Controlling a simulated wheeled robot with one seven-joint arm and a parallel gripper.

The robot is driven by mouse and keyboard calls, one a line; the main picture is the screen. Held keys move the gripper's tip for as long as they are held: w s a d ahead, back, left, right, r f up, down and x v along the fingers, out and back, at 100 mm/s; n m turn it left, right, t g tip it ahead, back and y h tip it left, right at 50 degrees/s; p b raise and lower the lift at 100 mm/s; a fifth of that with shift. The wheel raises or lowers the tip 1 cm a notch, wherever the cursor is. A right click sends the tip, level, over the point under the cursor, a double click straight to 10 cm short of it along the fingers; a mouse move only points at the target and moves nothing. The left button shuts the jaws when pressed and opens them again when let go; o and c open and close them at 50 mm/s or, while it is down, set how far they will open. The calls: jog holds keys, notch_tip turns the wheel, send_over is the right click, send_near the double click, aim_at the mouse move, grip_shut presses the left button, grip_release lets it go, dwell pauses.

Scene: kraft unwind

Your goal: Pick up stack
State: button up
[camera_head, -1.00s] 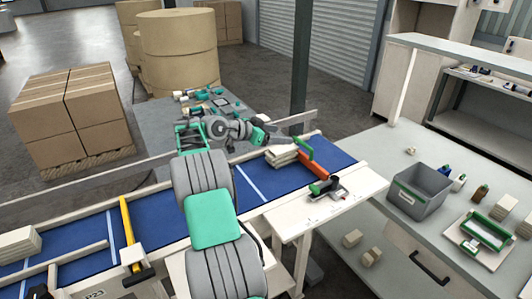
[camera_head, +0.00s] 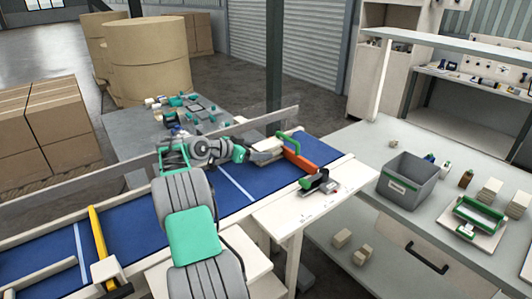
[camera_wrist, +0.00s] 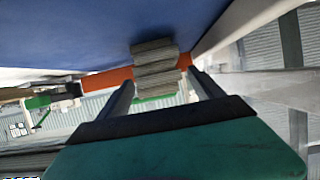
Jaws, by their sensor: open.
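The stack (camera_head: 267,152) of pale flat pieces lies on the blue conveyor belt, against the orange-red bar with a green handle (camera_head: 296,152). My gripper (camera_head: 256,150) is at the stack's left side in the head view. In the wrist view the stack (camera_wrist: 155,66) shows as several grey-brown layers, between and just beyond the two fingertips of my gripper (camera_wrist: 160,82). The jaws are open, with a gap on each side of the stack. The orange-red bar (camera_wrist: 108,79) passes behind it. In the head view my gripper partly hides the stack.
A pale rail (camera_head: 225,135) runs along the belt's far side. A small green-and-black device (camera_head: 319,183) sits on the white ledge at the near side. A grey bin (camera_head: 407,178) and small blocks stand on the right-hand table. A yellow bar (camera_head: 98,237) crosses the belt at left.

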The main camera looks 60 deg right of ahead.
jog(key=p+x, duration=0.1)
jog(key=x, duration=0.3)
jog(key=shift+d+f, duration=0.15)
jog(key=shift+d, duration=0.05)
jog(key=shift+a, duration=0.1)
jog(key=shift+c, duration=0.4)
jog(key=c, duration=1.5)
